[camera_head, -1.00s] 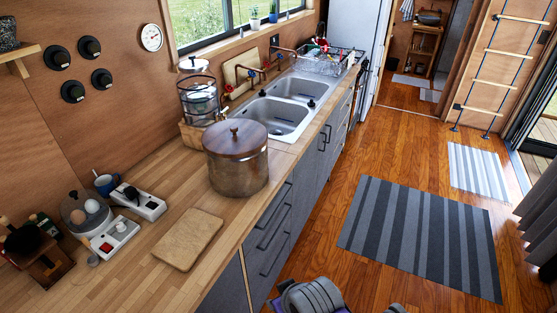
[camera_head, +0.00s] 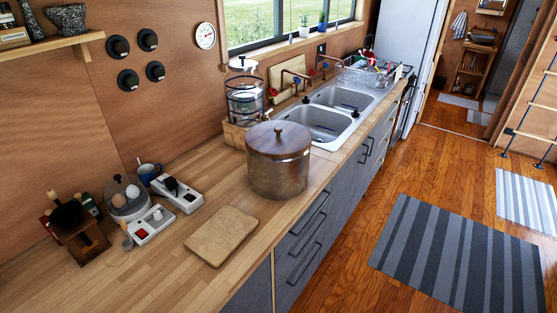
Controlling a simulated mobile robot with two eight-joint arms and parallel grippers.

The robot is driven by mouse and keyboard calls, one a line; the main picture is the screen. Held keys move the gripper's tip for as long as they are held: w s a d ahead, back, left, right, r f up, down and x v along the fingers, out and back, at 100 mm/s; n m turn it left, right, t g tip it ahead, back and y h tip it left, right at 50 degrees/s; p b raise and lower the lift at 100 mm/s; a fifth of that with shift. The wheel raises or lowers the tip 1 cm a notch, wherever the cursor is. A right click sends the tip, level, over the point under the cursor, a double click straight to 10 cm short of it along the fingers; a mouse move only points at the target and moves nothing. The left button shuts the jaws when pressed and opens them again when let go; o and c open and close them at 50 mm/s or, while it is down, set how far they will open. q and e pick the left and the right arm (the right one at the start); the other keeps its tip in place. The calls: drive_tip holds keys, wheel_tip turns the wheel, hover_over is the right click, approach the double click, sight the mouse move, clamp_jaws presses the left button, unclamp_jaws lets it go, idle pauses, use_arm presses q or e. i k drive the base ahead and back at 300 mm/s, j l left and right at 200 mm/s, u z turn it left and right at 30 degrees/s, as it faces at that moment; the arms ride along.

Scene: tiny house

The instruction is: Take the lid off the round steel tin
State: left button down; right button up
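The round steel tin (camera_head: 278,177) stands upright on the wooden counter, just in front of the sink. Its dark, round lid (camera_head: 278,139) with a small knob on top sits on it. Neither of my grippers shows in the head view.
A wooden cutting board (camera_head: 221,236) lies on the counter in front of the tin. A glass dispenser (camera_head: 244,96) stands behind the tin, beside the double sink (camera_head: 325,122).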

sight(276, 139)
drive_tip(key=i+l, duration=0.15)
drive_tip(key=l, duration=0.15)
drive_tip(key=i+l, duration=0.1)
drive_tip(key=l, duration=0.25)
drive_tip(key=i+l+u, duration=0.1)
drive_tip(key=l, duration=0.2)
drive_tip(key=i+l+u, duration=0.1)
drive_tip(key=l, duration=0.25)
drive_tip(key=i+l+u, duration=0.15)
drive_tip(key=l, duration=0.15)
